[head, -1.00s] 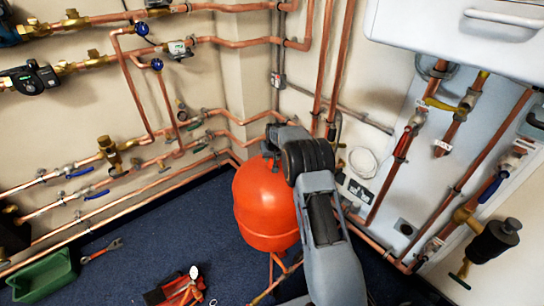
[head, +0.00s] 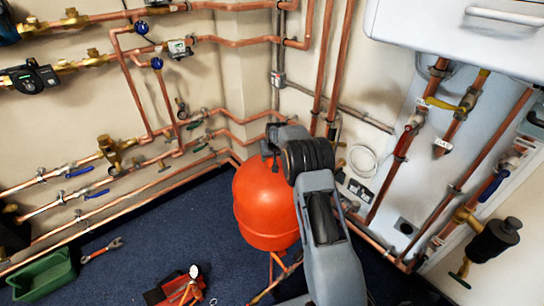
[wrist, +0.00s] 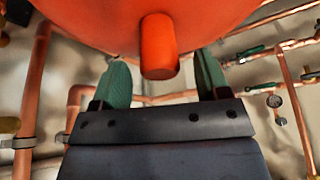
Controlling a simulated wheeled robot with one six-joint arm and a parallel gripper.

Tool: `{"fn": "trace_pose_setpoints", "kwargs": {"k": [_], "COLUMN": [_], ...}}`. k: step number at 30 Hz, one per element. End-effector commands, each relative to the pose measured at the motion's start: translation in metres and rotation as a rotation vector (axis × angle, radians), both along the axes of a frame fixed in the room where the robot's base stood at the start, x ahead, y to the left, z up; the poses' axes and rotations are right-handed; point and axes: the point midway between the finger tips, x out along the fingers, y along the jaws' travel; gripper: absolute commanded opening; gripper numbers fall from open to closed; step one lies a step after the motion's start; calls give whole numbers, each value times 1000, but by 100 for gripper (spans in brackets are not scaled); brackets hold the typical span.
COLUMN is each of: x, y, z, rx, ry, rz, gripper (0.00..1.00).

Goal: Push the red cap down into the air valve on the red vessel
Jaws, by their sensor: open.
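The red vessel (head: 268,204) stands on its legs on the blue floor at the middle of the head view. It also fills the top of the wrist view (wrist: 105,20). In the wrist view the red cap (wrist: 158,48) is a short cylinder projecting from the vessel. The air valve under the cap cannot be seen. My gripper (wrist: 163,68) is open, with its green fingertips apart on either side of the cap in the picture. I see no finger touching the cap. In the head view my arm hides the gripper and cap.
Copper pipes (head: 255,125) run along both walls close behind the vessel. A white boiler casing (head: 455,35) hangs at the upper right.

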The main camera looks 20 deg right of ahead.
Motion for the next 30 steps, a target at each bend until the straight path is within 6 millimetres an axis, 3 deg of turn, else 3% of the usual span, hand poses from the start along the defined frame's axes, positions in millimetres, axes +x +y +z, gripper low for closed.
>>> {"fn": "trace_pose_setpoints", "kwargs": {"k": [5, 18, 24, 30], "x": [-6, -39, -48, -52], "y": [0, 2, 3, 3], "z": [19, 98, 119, 127], "rx": [0, 0, 0, 0], "ry": [-2, -2, -1, 0], "rz": [0, 0, 0, 0], "gripper": [69, 69, 69, 69]}}
